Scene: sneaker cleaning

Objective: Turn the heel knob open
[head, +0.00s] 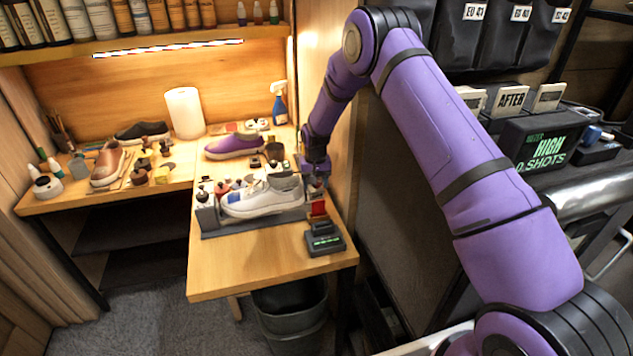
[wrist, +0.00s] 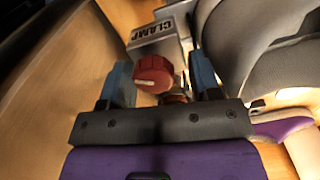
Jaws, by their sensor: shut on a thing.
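The heel knob (wrist: 153,73) is red and round with a pale line across its face, lying roughly level in the wrist view. It sits in front of a grey block (wrist: 158,38) lettered CLAMP. My gripper (wrist: 160,75) has its blue fingers on either side of the knob and is shut on it. The white-and-grey sneaker (head: 262,198) lies on a dark base on the front table, toe to the left, heel toward my gripper (head: 317,176). Its grey part (wrist: 240,45) fills the right of the wrist view.
A dark device with a green display (head: 324,240) and a red piece (head: 318,209) stand right of the sneaker. Small bottles (head: 206,205) crowd its toe side. A wooden wall rises close to the right of my gripper. The table's front (head: 235,270) is clear.

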